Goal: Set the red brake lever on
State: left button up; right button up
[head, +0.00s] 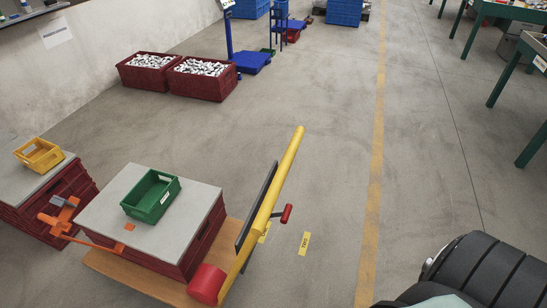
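The red lever (286,213) is a short red handle that sticks out to the right from a long, tilted yellow bar (276,195). The bar stands at the right end of a wooden cart deck (128,274), beside a dark upright panel (258,205). A red cylinder (207,284) sits at the bar's lower end. One yellow label (304,243) with dark marks lies right of the lever, and another (264,233) shows close to the bar. I cannot read either. Neither of my grippers is in view.
The cart carries dark red crates with a grey lid (118,196) and a green bin (152,195). An orange linkage (62,218) is at its left. A second stack with a yellow bin (39,154) stands left. Floor right of the cart is clear to a yellow line (375,170).

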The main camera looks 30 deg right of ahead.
aim_at(285, 214)
jog(key=z, duration=1.2)
